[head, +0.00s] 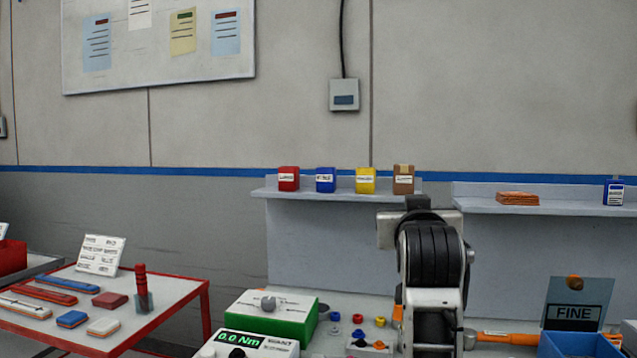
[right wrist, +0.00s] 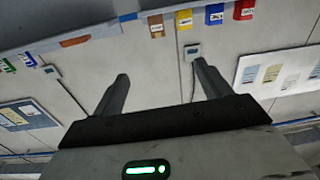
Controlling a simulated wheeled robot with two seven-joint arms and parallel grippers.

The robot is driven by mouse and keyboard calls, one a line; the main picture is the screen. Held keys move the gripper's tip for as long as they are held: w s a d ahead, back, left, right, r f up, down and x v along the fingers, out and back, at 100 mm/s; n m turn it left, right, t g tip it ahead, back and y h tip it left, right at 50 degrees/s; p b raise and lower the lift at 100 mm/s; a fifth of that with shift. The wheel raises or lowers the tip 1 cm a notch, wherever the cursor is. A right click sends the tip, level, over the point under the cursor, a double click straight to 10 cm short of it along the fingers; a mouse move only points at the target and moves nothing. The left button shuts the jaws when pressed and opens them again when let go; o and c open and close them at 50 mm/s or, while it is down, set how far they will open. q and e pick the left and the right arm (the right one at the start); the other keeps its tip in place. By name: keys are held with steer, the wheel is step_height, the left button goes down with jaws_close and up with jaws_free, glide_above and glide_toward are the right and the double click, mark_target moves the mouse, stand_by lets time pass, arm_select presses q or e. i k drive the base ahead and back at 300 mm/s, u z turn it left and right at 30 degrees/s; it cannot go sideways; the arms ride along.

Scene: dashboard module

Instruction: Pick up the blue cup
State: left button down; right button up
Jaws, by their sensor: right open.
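Small blue pieces stand on the bench in the head view, one at the back (head: 334,316) and one nearer (head: 358,333). They are too small for me to tell whether either is the blue cup. My right arm (head: 432,275) rises in front of the bench and hides part of it; its fingers cannot be made out in the head view. In the right wrist view my right gripper (right wrist: 161,73) is open and empty, its two fingers apart, with the wall behind them upside down. My left gripper is not in view.
A green-sided box (head: 272,310), a torque readout (head: 250,345), an orange-handled tool (head: 508,338) and a blue bin (head: 578,345) stand on the bench. Boxes line the shelf (head: 345,187) behind. A red-edged table (head: 175,290) with parts stands left.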

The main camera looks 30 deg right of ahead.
mark_target(325, 177)
steer(key=i, duration=1.25)
